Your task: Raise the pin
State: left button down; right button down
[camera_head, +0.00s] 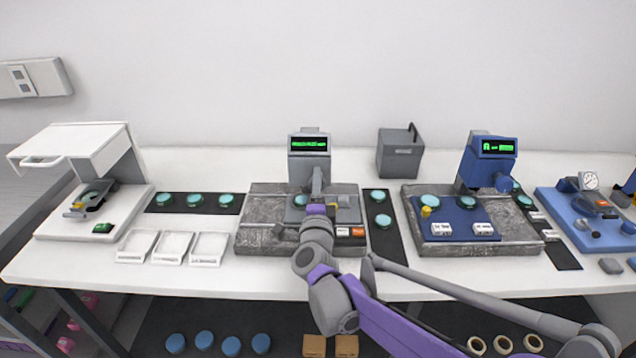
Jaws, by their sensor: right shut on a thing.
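The grey interferometer (308,170) stands at the middle of the bench on a mottled stone-like base (262,205), with a green-lit display on its head. A teal disc (300,200) sits on its stage. My right gripper (318,207) is over the front of this stage, below the head, and is shut. What it grips, taken to be the pin, is hidden behind the fingers and wrist, so its height cannot be seen. My left gripper is not in view.
A blue instrument (487,160) with a yellow knob (426,212) stands to the right. Dark mats with teal discs (195,200) (381,221) flank the grey base. White trays (173,248) lie to its left. A grey bin (400,153) stands behind.

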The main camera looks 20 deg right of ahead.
jog(key=shift+r+m+h, duration=0.1)
jog(key=shift+m+h, duration=0.3)
jog(key=shift+m, duration=0.9)
jog(key=shift+c, duration=1.7)
grip_release()
jog(key=v, duration=1.1)
jog(key=shift+w, duration=0.1)
